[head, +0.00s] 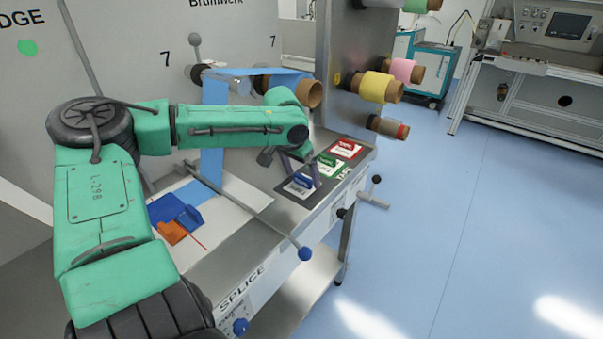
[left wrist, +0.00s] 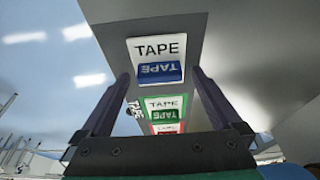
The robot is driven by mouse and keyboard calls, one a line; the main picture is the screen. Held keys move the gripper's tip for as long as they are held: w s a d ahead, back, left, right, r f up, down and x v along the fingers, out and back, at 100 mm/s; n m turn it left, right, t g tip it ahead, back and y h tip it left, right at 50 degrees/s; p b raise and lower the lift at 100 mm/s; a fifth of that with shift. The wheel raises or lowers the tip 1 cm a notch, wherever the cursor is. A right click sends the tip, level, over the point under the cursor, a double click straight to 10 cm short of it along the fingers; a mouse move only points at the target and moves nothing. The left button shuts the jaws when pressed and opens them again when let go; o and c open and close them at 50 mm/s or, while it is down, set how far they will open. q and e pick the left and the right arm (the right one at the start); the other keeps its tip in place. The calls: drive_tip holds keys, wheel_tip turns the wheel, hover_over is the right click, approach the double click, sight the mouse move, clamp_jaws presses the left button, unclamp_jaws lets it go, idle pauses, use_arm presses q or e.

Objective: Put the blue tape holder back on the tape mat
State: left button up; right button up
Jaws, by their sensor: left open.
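The dark tape mat (head: 288,192) lies on the steel bench ledge, with white, green and red TAPE patches in a row. The blue tape holder (head: 303,181) sits on the mat's nearest, white-labelled patch. In the left wrist view the blue holder (left wrist: 160,74) lies over the lower part of that patch and shows between the fingertips. My left gripper (head: 299,170) is open around or just above the blue holder; contact cannot be told. The green holder (head: 331,167) and red holder (head: 346,148) are on their own patches farther along. My right gripper is not in view.
A blue and orange block (head: 178,219) sits on the white splice surface, left of the mat. A rod with a blue knob (head: 305,254) crosses in front of the bench. Tape rolls (head: 376,87) stick out from the panel above. Floor at right is clear.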

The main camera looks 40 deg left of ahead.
use_arm(q)
drive_tip(key=v, duration=1.2)
